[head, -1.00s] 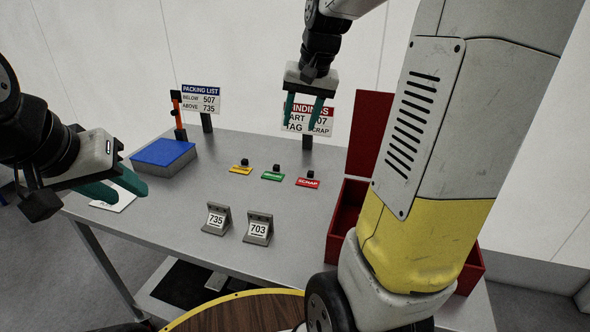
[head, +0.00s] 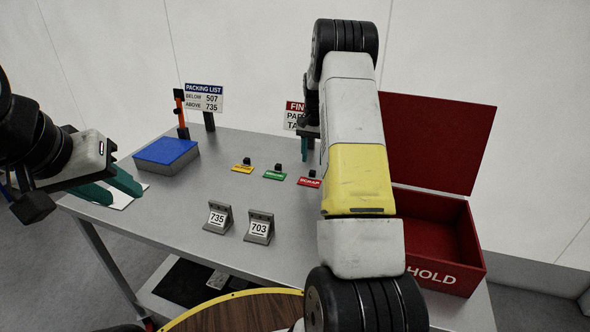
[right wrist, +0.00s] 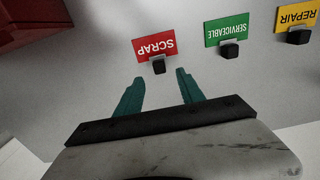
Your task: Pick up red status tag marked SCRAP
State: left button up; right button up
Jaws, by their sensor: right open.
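The red SCRAP tag (head: 309,182) lies on the grey table, at the right end of a row of three tags, with a small black block at its back edge. In the right wrist view the SCRAP tag (right wrist: 155,46) shows just beyond the fingertips. My right gripper (right wrist: 160,80) is open, with nothing between its teal fingers; in the head view it is mostly hidden behind my right arm. My left gripper (head: 138,190) is at the table's left edge, over a white sheet, its teal fingers apart and empty.
The green SERVICEABLE tag (head: 274,176) and yellow REPAIR tag (head: 242,168) lie left of it. Stands marked 735 (head: 218,218) and 703 (head: 259,228) are in front. An open red HOLD box (head: 465,275) is at right.

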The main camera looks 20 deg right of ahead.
aim_at(313, 171)
notch_tip(313, 171, down, 5)
jog(key=shift+s+a+f, duration=0.1)
jog(key=shift+s, duration=0.05)
grip_shut()
